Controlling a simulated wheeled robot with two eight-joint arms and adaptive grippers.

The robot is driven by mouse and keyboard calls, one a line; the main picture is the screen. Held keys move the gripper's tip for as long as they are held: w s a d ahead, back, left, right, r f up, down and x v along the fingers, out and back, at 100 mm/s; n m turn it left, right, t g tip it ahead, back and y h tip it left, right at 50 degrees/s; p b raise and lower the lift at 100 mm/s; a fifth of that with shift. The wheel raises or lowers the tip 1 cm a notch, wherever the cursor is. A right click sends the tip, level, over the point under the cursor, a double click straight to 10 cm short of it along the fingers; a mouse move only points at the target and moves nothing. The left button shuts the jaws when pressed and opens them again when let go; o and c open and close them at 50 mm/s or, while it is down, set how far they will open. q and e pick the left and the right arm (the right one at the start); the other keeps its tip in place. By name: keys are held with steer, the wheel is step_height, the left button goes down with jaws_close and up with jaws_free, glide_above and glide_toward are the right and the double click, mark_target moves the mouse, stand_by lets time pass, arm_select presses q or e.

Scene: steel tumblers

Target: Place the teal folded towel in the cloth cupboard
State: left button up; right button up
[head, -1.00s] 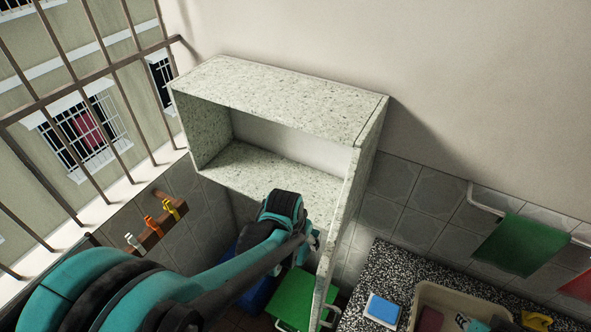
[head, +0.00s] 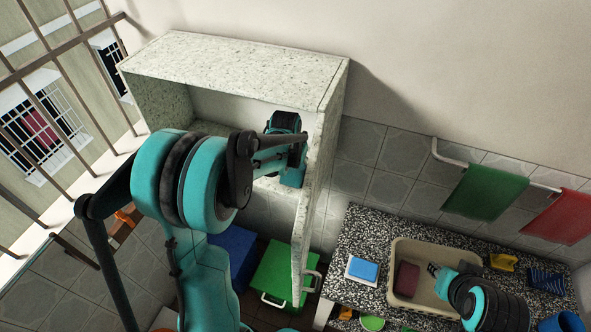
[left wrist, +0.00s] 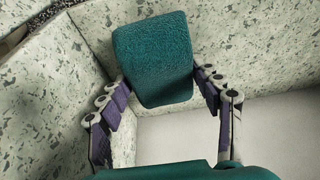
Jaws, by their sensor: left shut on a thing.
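The teal folded towel (left wrist: 152,58) is between the two fingers of my left gripper (left wrist: 161,82) in the left wrist view, with speckled cupboard walls around it. In the head view the speckled cloth cupboard (head: 235,68) is on the wall with its front open and its door (head: 303,235) swung out. My left gripper (head: 291,172) is at the right part of its opening; my arm hides much of the inside.
The tan basin (head: 442,256) on the speckled counter (head: 372,228) holds a dark red cloth (head: 406,280). A blue-and-white block (head: 363,270) lies beside it. Green (head: 487,192) and red (head: 558,217) towels hang on a rail. A green box (head: 283,272) stands below the door.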

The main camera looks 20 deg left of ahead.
arm_select(q)
steer(key=shift+f, duration=0.5)
steer(key=shift+s, duration=0.2)
steer(key=shift+f, duration=0.1)
steer(key=o, duration=1.1)
